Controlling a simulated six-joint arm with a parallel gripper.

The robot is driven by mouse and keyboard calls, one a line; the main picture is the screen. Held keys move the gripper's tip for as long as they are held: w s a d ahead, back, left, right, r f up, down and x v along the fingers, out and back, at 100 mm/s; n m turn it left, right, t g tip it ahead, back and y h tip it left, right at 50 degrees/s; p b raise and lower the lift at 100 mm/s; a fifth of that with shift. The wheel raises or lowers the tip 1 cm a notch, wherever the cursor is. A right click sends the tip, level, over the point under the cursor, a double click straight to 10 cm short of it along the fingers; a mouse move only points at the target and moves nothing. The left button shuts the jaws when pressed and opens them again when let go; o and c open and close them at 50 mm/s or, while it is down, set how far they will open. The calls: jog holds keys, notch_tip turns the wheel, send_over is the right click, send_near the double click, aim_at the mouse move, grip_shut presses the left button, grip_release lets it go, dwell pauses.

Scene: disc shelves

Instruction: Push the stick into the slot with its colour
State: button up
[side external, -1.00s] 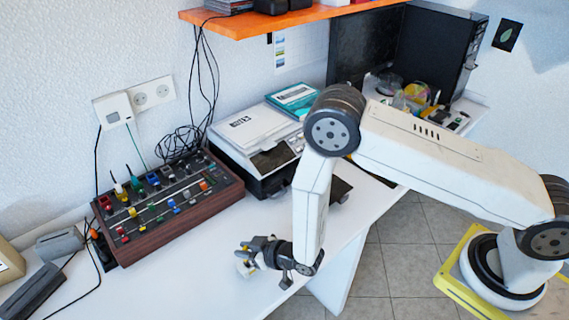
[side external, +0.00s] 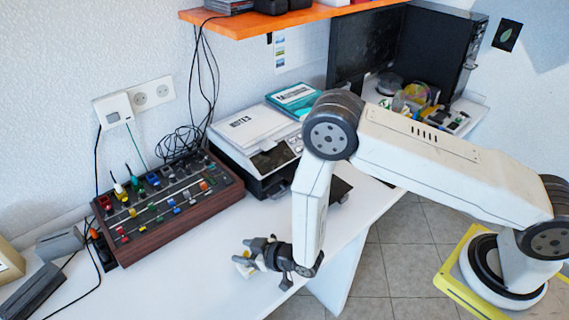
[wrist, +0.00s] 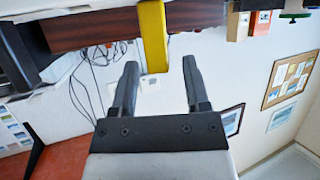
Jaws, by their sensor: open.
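A yellow stick (wrist: 153,36) shows in the wrist view, its near end between the tips of my gripper (wrist: 160,68). The two fingers are open, with a gap on each side of the stick. In the side view my gripper (side external: 252,256) is low over the white table, and a small yellowish piece (side external: 243,265) shows at its fingertips. The dark console with wooden sides (side external: 165,215) stands to the left of my gripper, with rows of coloured pieces along its top. Its individual slots are too small to tell apart.
The white table (side external: 205,285) is clear around my gripper. A printer (side external: 262,160) stands behind it. Black cables and a grey box (side external: 60,243) lie left of the console. An orange shelf (side external: 285,22) hangs above.

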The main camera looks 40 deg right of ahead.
jog(key=shift+r, duration=0.15)
jog(key=shift+r, duration=0.5)
jog(key=v, duration=1.2)
jog(key=shift+f, duration=0.1)
jog(key=w+d+r+m+g+h, duration=0.3)
jog(key=d+r+g, duration=0.1)
jog(key=d+r, duration=0.35)
jog(key=s+d+r+m+g+h, duration=0.1)
jog(key=s+d+r+g+h, duration=0.1)
jog(key=s+d+r+g, duration=0.3)
jog(key=s+d+r, duration=0.3)
jog(key=d, duration=0.1)
jog(key=shift+s+d+m+g, duration=0.3)
jog(key=shift+s+d, duration=0.1)
jog(key=shift+w, duration=0.1)
jog(key=shift+c, duration=0.3)
